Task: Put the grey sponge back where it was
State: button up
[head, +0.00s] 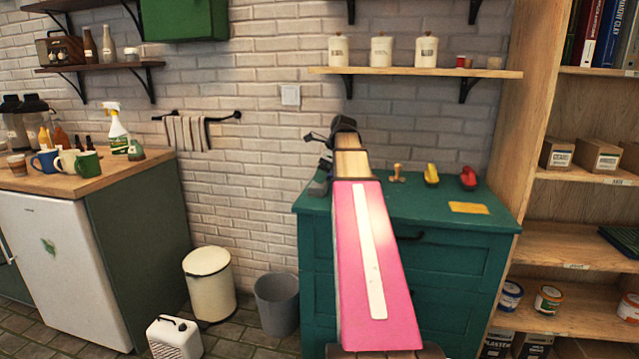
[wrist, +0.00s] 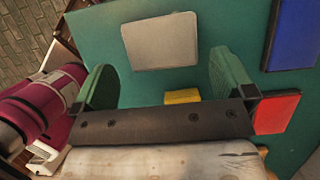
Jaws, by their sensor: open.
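A flat light-grey rectangular piece (wrist: 160,42) lies on the teal surface (wrist: 80,30) in the wrist view. It looks like the grey sponge, but I cannot be sure. My gripper (wrist: 163,75) is open, with its two green fingers apart and nothing held between them. The grey piece is ahead of the fingertips, with a visible gap. In the head view my pink arm reaches over the teal cabinet (head: 460,240) and hides part of its top.
The wrist view also shows a blue piece (wrist: 293,35), a red piece (wrist: 276,113) and a yellow piece (wrist: 182,97) partly hidden by my gripper. On the cabinet stand a wooden-handled tool (head: 397,173), a yellow tool (head: 431,175) and a red tool (head: 468,178), behind a flat yellow piece (head: 468,208).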

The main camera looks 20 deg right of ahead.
jog(key=v, duration=0.6)
jog(key=shift+r, duration=0.4)
jog(key=shift+s+d, duration=0.1)
jog(key=shift+d, duration=0.05)
